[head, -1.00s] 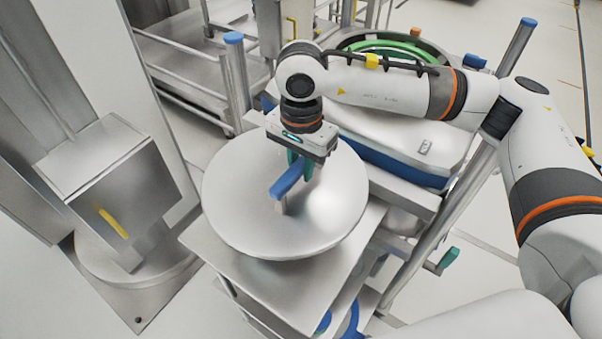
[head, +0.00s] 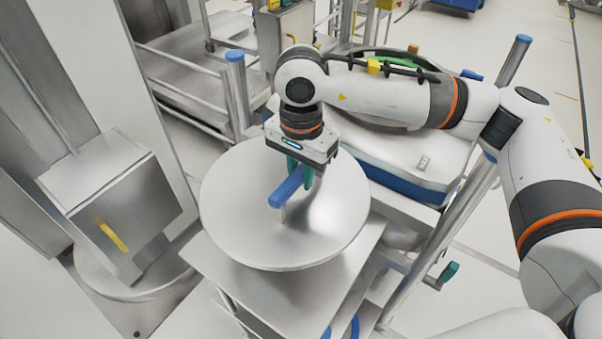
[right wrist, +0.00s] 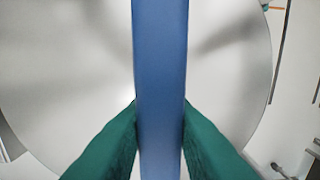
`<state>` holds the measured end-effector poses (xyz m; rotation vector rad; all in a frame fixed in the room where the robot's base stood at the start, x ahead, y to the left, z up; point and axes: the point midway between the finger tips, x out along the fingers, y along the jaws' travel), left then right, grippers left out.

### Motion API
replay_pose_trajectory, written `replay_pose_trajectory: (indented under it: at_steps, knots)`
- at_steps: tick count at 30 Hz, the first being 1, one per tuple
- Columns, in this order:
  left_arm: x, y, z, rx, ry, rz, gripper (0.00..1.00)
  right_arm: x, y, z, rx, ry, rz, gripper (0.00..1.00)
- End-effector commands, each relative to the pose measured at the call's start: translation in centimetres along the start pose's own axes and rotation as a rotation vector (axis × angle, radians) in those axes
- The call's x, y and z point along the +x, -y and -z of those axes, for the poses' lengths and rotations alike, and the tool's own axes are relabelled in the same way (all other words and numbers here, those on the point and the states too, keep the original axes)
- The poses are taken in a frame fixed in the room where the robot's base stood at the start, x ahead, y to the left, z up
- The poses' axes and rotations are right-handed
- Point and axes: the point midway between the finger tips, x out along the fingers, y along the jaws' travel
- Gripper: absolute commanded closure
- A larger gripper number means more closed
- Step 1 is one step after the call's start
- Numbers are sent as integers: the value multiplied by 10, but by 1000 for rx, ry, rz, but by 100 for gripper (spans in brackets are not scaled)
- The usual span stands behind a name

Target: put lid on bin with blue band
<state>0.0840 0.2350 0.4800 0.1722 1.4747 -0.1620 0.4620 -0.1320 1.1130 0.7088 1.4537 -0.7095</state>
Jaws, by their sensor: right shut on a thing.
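The lid (head: 235,220) is a large round silver disc with a blue bar handle (head: 287,187) on top. My right gripper (head: 303,178) is shut on this handle, its green fingers on either side of the blue bar. In the right wrist view the blue handle (right wrist: 160,90) runs between the green fingers, with the silver lid (right wrist: 70,70) behind it. The lid covers part of a steel cart top; whether it touches the surface is unclear. A blue band (head: 400,180) runs around a pale rounded body behind the lid, partly hidden by my right arm. My left gripper is not in view.
A steel cart shelf (head: 270,285) lies below the lid. Blue-capped posts (head: 237,90) stand around the cart. A steel box with a yellow handle (head: 113,237) is at left. A green-ringed round opening (head: 372,58) sits behind my arm.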

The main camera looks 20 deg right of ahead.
Motion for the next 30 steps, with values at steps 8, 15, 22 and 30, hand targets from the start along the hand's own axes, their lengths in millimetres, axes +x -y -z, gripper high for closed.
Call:
replay_pose_trajectory:
  at_steps: [8, 15, 22, 30]
  knots:
    - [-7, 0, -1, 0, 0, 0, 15, -18, -2, 0, 0, 2, -9, 100]
    - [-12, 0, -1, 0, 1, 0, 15, -29, -1, 0, 0, 1, -7, 100]
    - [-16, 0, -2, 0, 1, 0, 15, -40, -1, 0, 0, 1, -8, 100]
    - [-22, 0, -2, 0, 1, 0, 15, -53, -1, 0, 0, 2, -8, 100]
